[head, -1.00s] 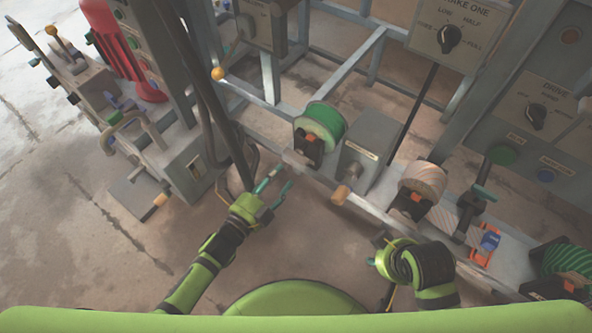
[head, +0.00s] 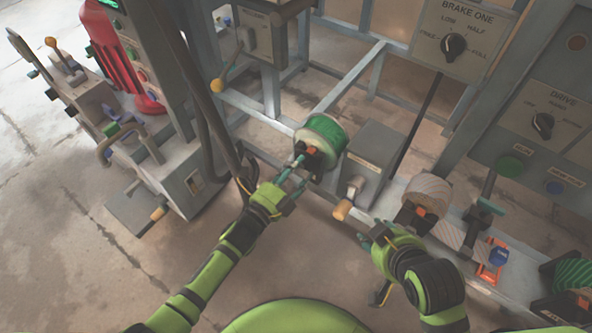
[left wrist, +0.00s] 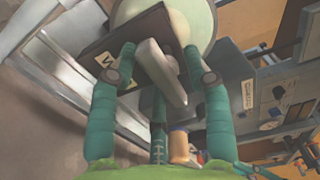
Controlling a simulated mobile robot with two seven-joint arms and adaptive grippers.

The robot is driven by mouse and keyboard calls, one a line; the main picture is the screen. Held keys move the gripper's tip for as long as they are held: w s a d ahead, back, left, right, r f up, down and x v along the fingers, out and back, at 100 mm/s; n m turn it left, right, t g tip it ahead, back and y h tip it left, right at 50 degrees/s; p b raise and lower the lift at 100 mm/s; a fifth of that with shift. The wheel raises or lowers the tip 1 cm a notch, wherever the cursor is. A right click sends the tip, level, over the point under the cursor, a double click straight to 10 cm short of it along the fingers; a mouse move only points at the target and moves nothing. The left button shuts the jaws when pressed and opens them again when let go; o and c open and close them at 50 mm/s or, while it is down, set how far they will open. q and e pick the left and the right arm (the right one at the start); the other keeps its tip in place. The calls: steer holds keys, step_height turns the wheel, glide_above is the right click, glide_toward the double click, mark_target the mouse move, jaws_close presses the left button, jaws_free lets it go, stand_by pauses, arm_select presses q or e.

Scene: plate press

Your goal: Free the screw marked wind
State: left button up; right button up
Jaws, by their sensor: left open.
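A green spool (head: 327,131) sits on the frame rail with a black bracket (head: 309,152) on its front. The bracket also shows in the left wrist view (left wrist: 97,60), with a pale label beginning with "W", partly hidden by a finger. A grey bar-shaped handle (left wrist: 160,70) sticks out in front of the bracket. My left gripper (head: 293,170) is open at the bracket; in the left wrist view its teal fingers (left wrist: 158,78) stand on both sides of the grey handle. Contact is unclear. My right gripper (head: 371,232) is below the grey box; its opening is unclear.
A grey box (head: 372,160) with a wooden-ended handle (head: 342,210) stands right of the green spool. A pale spool (head: 430,192) and an orange-and-blue part (head: 494,257) follow along the rail. A black post (head: 205,95) rises left of my left gripper.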

arm_select(q)
jaws_close()
